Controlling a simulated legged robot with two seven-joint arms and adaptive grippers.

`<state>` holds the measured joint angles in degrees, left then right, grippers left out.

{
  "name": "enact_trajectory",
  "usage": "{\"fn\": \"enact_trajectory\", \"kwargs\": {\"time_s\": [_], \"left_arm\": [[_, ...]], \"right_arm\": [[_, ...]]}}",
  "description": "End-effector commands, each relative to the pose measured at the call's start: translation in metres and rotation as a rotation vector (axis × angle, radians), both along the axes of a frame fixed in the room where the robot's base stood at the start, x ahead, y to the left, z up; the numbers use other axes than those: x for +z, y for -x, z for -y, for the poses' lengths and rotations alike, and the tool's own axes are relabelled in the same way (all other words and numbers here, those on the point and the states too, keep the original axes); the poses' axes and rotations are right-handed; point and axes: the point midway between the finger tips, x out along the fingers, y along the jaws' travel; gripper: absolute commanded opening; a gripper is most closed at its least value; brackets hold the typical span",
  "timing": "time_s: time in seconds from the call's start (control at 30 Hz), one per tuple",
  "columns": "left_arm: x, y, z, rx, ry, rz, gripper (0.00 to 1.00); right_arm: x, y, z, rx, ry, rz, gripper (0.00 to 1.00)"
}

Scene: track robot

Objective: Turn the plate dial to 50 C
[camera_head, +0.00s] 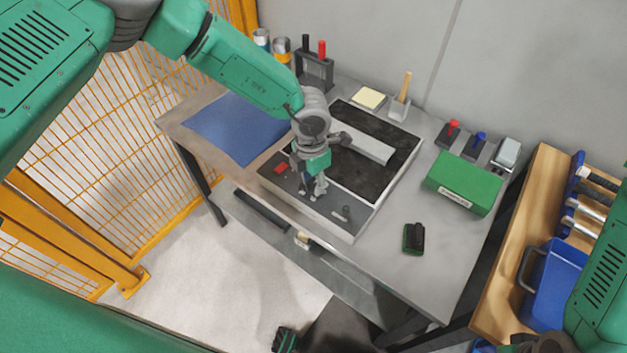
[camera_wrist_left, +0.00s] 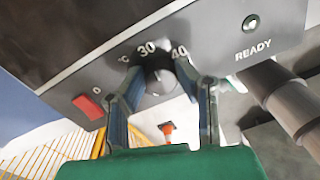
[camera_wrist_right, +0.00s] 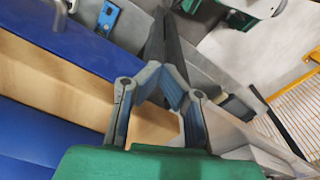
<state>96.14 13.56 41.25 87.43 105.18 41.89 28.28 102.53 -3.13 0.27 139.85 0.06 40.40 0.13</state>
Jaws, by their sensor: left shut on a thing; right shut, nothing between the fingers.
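The hot plate (camera_head: 385,145) stands on the grey table, its dark top framed in light grey, with a control panel along its front side. In the left wrist view the panel (camera_wrist_left: 225,35) shows a red switch (camera_wrist_left: 88,106) marked 0, the numbers 30 and 40, and a READY lamp (camera_wrist_left: 251,22). The dark dial (camera_wrist_left: 158,80) sits below these numbers, partly hidden by my fingers. My left gripper (camera_head: 318,188) is shut on the dial, one finger on each side. I cannot read its pointer. My right gripper (camera_wrist_right: 165,72) is shut and empty, away from the plate.
A green box (camera_head: 464,184) and a small dark device (camera_head: 413,238) lie right of the plate. A blue mat (camera_head: 236,128) lies left. A rack (camera_head: 315,70) and cups stand behind. A wooden shelf (camera_head: 508,245) with a blue bin (camera_head: 552,285) is at the right.

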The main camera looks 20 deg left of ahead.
Motion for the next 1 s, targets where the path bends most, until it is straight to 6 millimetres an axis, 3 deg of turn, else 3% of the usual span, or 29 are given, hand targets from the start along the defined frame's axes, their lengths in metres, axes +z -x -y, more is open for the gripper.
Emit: {"fn": "enact_trajectory", "kwargs": {"time_s": [1.0], "left_arm": [[0.0008, -0.0012, 0.0007, -0.9, -0.001, 0.004, 0.0]], "right_arm": [[-0.0034, 0.0001, 0.0, 0.0, 0.0, 0.0, 0.0]]}}
